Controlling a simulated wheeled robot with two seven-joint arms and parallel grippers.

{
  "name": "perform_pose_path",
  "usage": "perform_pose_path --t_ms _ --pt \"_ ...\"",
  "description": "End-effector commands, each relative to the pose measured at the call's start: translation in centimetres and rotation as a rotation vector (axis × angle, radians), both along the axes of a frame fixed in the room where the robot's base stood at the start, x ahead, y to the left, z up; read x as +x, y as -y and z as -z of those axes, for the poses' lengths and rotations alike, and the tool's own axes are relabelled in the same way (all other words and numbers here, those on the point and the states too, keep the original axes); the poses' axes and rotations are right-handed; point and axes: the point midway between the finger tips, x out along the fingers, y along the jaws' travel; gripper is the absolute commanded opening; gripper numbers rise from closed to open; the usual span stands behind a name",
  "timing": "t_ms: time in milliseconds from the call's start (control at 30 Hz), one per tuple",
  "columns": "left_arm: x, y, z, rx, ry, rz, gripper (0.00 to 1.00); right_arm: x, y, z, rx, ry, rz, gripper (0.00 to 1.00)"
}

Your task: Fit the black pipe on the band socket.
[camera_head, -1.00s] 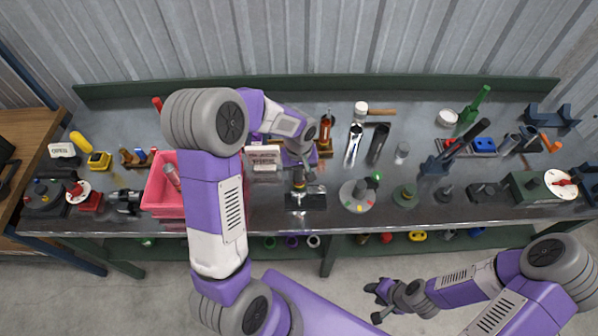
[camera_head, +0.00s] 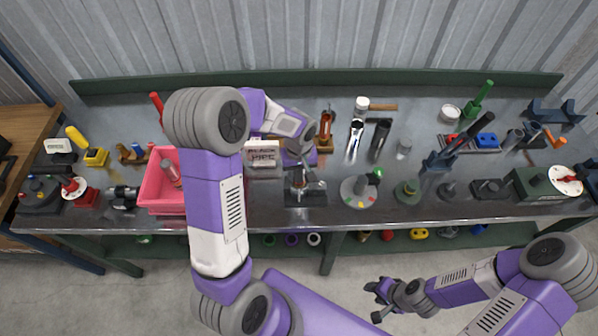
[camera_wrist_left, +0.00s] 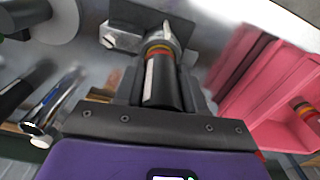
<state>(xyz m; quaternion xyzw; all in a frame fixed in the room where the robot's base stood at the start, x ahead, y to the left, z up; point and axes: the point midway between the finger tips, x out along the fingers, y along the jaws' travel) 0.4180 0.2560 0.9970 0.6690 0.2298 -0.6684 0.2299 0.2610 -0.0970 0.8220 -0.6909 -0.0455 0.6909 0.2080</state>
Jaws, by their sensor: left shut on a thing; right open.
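In the left wrist view, the black pipe (camera_wrist_left: 162,88) with red and yellow bands lies between the jaws of my left gripper (camera_wrist_left: 160,95). Its far end meets a silver metal fitting on a dark base plate, which looks like the band socket (camera_wrist_left: 122,38). I cannot tell how deeply the two are engaged. In the head view, the socket's dark base (camera_head: 312,197) stands near the table's front edge, with my left gripper (camera_head: 299,170) just behind and above it. My right gripper (camera_head: 382,300) is open and empty, in front of the table.
A pink bin (camera_head: 160,188) stands left of my left arm. A round grey dial (camera_head: 357,190) is close right of the socket. A boxed label stand (camera_head: 262,155) is close to my left gripper.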

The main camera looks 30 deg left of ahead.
Motion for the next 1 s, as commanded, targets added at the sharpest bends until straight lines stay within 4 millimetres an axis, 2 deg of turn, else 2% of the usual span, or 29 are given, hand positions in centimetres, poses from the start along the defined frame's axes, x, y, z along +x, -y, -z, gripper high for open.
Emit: perform_pose_path --t_ms 200,233,400,733,1000 --pt "-0.1 0.0 0.0 0.000 -0.002 0.000 0.12 0.0 0.0 0.0 0.000 0.000 0.000 0.43" --pt "-0.1 0.0 0.0 0.000 -0.002 0.000 0.44 0.0 0.0 0.0 0.000 0.000 0.000 0.43" --pt "0.0 0.0 0.0 0.000 -0.002 0.000 0.69 0.0 0.0 0.0 0.000 0.000 0.000 0.43" --pt "0.0 0.0 -0.4 0.000 0.000 0.000 0.69 0.0 0.0 -0.1 0.000 0.000 0.000 0.43" --pt "0.1 0.0 -4.6 0.000 0.004 0.000 0.69 0.0 0.0 -0.4 0.000 0.000 0.000 0.43"
